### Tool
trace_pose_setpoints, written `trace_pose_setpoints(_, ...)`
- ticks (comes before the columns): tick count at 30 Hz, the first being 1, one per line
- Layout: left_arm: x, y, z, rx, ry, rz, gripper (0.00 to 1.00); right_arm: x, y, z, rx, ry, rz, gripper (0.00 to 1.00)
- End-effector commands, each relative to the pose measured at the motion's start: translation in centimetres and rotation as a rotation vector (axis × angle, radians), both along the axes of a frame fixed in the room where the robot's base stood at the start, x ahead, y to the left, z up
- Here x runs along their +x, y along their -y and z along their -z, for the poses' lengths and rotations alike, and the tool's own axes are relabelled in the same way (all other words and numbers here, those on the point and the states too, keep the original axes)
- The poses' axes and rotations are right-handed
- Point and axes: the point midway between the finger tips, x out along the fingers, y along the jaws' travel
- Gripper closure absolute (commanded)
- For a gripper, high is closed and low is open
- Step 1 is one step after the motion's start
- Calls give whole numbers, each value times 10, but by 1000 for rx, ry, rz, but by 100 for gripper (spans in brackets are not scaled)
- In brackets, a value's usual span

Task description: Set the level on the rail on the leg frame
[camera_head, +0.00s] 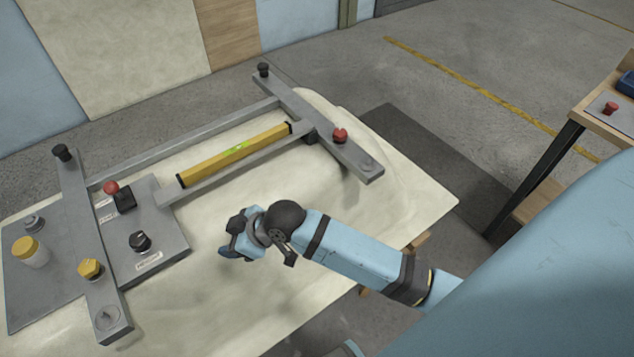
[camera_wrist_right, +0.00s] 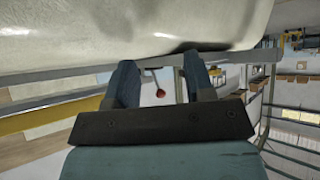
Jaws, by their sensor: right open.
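The yellow level (camera_head: 236,154), with a green vial in its middle, lies lengthwise along the near rail (camera_head: 240,164) of the grey leg frame (camera_head: 190,142). The frame rests on a cream tub shell (camera_head: 285,230). My right gripper (camera_head: 232,238) is over the shell, on the near side of the rail, apart from the level and empty. In the right wrist view its two fingers (camera_wrist_right: 158,85) stand apart with nothing between them. A yellow bar, likely the level (camera_wrist_right: 50,115), shows at the left there. My left gripper is not in view.
A grey plate with a red-knobbed lever (camera_head: 112,188) and a black knob (camera_head: 140,241) sits at the frame's left. Red knob (camera_head: 340,135) and black knobs top the crossbars. A wooden table (camera_head: 605,125) stands at the right. The shell's near middle is clear.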

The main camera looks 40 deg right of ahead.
Motion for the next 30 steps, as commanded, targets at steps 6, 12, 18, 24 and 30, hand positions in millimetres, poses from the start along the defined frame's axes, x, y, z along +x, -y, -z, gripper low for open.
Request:
trace_pose_setpoints(6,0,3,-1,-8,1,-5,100,-64,39,50,120,-11,286,51)
trace_pose_setpoints(12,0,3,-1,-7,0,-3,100,-122,82,76,160,8,488,51)
trace_pose_setpoints(18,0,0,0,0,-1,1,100,-154,104,85,165,26,576,51)
trace_pose_setpoints(24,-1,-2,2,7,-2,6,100,-158,107,86,164,31,586,51)
trace_pose_setpoints(30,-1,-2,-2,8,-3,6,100,-158,107,82,163,30,585,51)
